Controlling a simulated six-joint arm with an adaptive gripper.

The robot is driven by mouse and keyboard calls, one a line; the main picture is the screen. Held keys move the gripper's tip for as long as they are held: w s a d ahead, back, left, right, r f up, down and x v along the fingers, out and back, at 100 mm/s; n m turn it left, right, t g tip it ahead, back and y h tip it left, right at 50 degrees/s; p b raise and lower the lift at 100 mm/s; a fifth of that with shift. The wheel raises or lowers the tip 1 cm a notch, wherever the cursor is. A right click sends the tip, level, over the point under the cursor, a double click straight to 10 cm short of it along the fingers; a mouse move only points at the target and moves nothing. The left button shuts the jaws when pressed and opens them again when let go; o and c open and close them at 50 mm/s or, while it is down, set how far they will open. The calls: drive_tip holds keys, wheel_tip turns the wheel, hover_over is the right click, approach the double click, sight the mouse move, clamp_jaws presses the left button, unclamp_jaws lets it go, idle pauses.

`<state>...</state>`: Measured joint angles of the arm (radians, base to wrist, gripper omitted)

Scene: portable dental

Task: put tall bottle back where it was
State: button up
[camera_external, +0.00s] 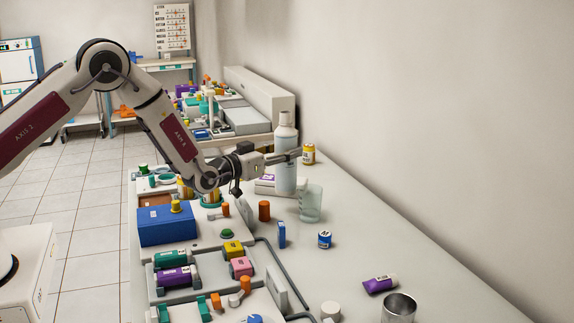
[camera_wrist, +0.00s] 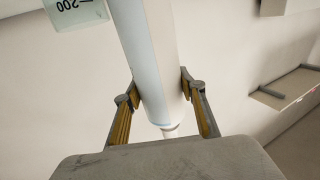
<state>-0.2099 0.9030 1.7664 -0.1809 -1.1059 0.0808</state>
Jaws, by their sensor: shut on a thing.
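The tall bottle (camera_external: 285,175) is pale blue-white with a lighter cap, and it stands upright near the back of the long table in the external view. My gripper (camera_external: 292,155) is shut on its upper part from the left side. In the wrist view the bottle (camera_wrist: 152,60) runs between the two fingers of my gripper (camera_wrist: 162,95), one on each side of it. Whether the bottle's base touches the table cannot be told, as a glass beaker and a small box are near its foot.
A clear glass beaker (camera_external: 311,203) stands just right of the bottle, and its marked wall shows in the wrist view (camera_wrist: 75,12). An orange cylinder (camera_external: 264,211) and a blue jar (camera_external: 324,240) are nearer. The right table strip (camera_external: 365,240) is mostly clear.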

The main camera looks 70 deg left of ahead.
sight(281, 118)
wheel_tip(281, 118, up, 9)
drive_tip(key=shift+r, duration=0.1)
drive_tip(key=w+d+r+n+g+y, duration=0.2)
drive_tip(key=d+r+n+y, duration=0.1)
drive_tip(key=d, duration=0.6)
drive_tip(key=w+d+r+n+g+y, duration=0.2)
drive_tip(key=d+r+y, duration=0.15)
drive_tip(key=d, duration=0.65)
drive_tip(key=s+d+f+n+g+y, duration=0.1)
drive_tip(key=s+d+f+g, duration=0.2)
drive_tip(key=d, duration=0.4)
drive_tip(key=s+d+f+n+g+y, duration=0.1)
drive_tip(key=s+d+f+n+y, duration=0.1)
drive_tip(key=s+d+f, duration=0.35)
drive_tip(key=shift+w+d+f, duration=0.2)
drive_tip(key=shift+f, duration=0.3)
drive_tip(key=shift+w+d+f, duration=0.15)
drive_tip(key=shift+w+f, duration=0.1)
drive_tip(key=shift+f, duration=0.2)
drive_tip(key=shift+w+d+f, duration=0.2)
drive_tip(key=shift+f, duration=0.3)
